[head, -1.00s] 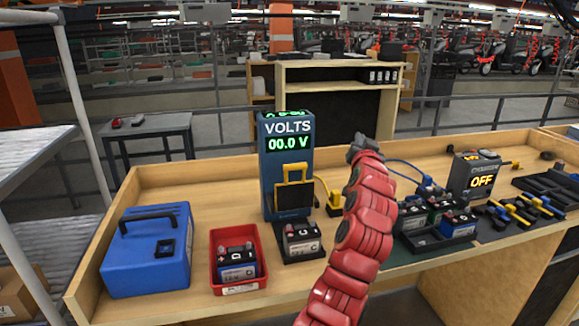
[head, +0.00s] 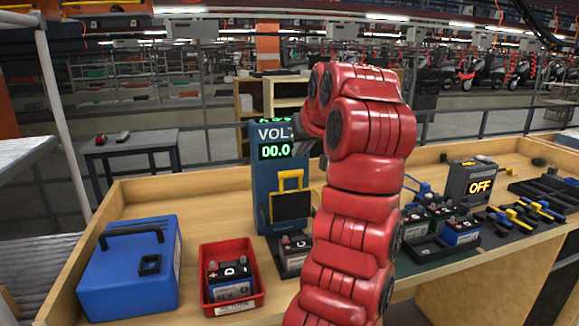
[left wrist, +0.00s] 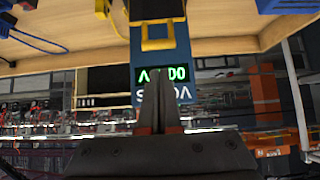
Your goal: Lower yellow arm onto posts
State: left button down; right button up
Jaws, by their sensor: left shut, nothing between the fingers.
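The blue tester (head: 262,185) stands on the bench with a green readout, now partly covered by my left arm. Its yellow arm (head: 290,176) is a raised yellow frame around a dark panel on its front. The yellow arm also shows upside down in the left wrist view (left wrist: 158,44). A battery (head: 291,252) with posts sits in the dark cradle below it, its right side hidden by my arm. My left gripper (head: 303,138) is shut and empty, in front of the readout and above the yellow arm. In the left wrist view its fingers (left wrist: 159,82) overlap the readout. My right gripper is not seen.
A red bin (head: 258,292) with a battery stands left of the cradle, and a blue case (head: 130,270) further left. A dark tray of batteries (head: 425,248) and a charger reading OFF (head: 470,182) stand at the right.

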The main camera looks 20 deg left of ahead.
pick_arm(q)
jog(key=p, duration=0.1)
send_over(291, 196)
jog(key=f, duration=0.6)
jog(key=shift+w+a, duration=0.15)
jog(key=shift+w, duration=0.1)
jog(key=shift+w+a+f, duration=0.15)
jog(key=shift+w+f, duration=0.1)
jog(key=shift+f, duration=0.05)
jog(key=shift+f, duration=0.1)
